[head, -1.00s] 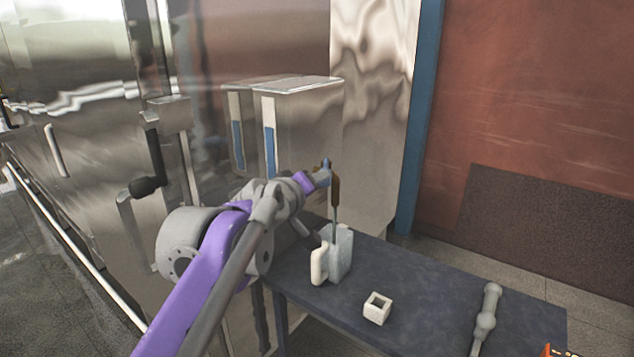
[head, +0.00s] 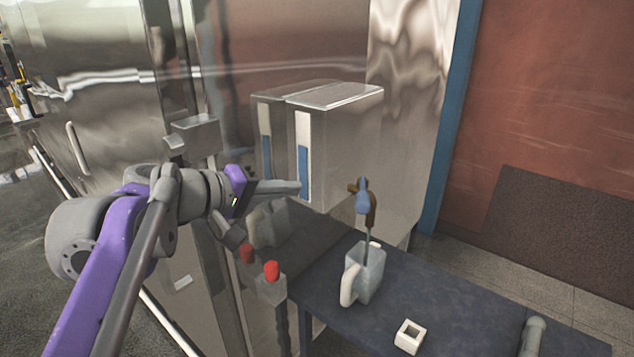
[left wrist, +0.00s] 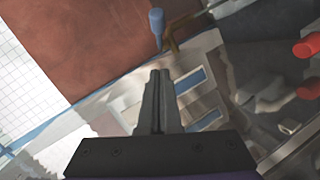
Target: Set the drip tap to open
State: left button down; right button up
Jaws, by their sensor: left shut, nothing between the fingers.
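The drip tap has a brown body (head: 371,208) and a blue handle (head: 362,195). It is in front of the steel cabinet's lower right side, and a thin stem runs down from it to the jug (head: 368,273). In the head view the blue handle is upright, in line with the stem. In the left wrist view the handle (left wrist: 157,24) shows beyond my fingertips, with the brown body (left wrist: 177,45) beside it. My left gripper (head: 298,188) is shut and empty, left of the tap and apart from it in the head view. My right gripper is not in view.
The steel box (head: 340,130) has a gauge strip, white above and blue below. A red button (head: 272,270) sits low in front of the cabinet. The jug stands on a dark table (head: 465,300) with a small white square piece (head: 409,336). Mirror-like panels show reflections.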

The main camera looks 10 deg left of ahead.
aim_at(363, 192)
pick_arm(q)
jog(key=w+d+f, duration=0.5)
jog(key=w+d, duration=0.1)
jog(key=d, duration=0.4)
dwell(0.3)
